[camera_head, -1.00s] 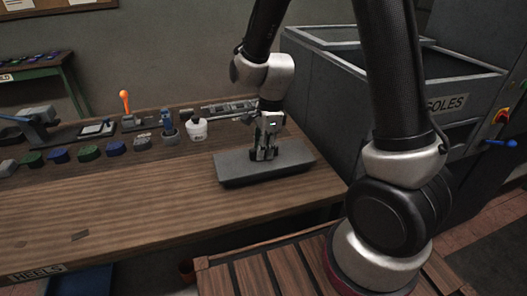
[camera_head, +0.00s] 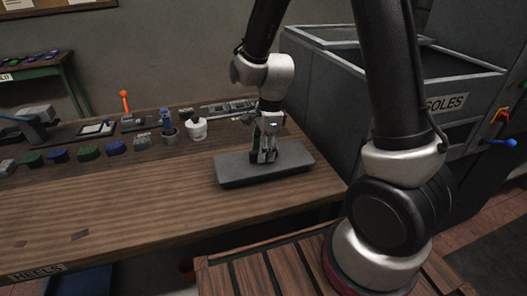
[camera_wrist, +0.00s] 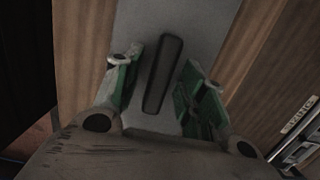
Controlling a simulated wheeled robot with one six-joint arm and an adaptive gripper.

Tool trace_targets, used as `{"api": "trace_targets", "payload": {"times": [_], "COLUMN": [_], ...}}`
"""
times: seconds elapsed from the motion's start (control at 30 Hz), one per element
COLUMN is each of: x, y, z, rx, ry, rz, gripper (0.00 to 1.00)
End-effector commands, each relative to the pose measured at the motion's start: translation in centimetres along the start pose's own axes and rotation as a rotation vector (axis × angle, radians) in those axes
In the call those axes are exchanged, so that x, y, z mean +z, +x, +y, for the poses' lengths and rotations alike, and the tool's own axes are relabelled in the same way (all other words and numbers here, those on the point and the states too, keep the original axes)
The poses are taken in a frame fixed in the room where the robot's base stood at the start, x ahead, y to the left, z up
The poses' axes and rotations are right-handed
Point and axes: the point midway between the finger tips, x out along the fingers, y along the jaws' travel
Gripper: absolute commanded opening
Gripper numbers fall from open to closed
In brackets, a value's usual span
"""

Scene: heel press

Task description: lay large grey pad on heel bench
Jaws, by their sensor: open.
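The large grey pad (camera_head: 238,172) lies flat on the right part of the wooden heel bench (camera_head: 130,215), near its right end. In the wrist view the pad (camera_wrist: 205,35) is a pale grey slab with a dark raised handle bar (camera_wrist: 163,75) along its middle. My gripper (camera_head: 263,157) is over the middle of the pad, pointing down. In the wrist view its green-lined fingers (camera_wrist: 158,85) stand open on either side of the handle bar, with a gap on both sides. Contact between the fingertips and the pad cannot be told.
Several small coloured blocks (camera_head: 88,152) stand in a row on the bench's left. A white pot (camera_head: 196,129) and an orange-knobbed tool (camera_head: 125,103) stand behind. A grey bin marked SOLES (camera_head: 440,104) is at the right. The bench's front left is clear.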

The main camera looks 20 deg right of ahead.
Motion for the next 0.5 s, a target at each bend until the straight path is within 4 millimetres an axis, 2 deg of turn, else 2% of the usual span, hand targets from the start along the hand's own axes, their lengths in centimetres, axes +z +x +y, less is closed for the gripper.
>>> {"api": "trace_targets", "payload": {"times": [0.3, 0.5], "x": [0.0, 0.0], "y": [-6.9, -10.3], "z": [-0.1, -0.1], "rx": [-0.007, -0.004], "ry": [0.001, 0.000], "rz": [-0.001, -0.001], "gripper": [0.41, 0.41]}}
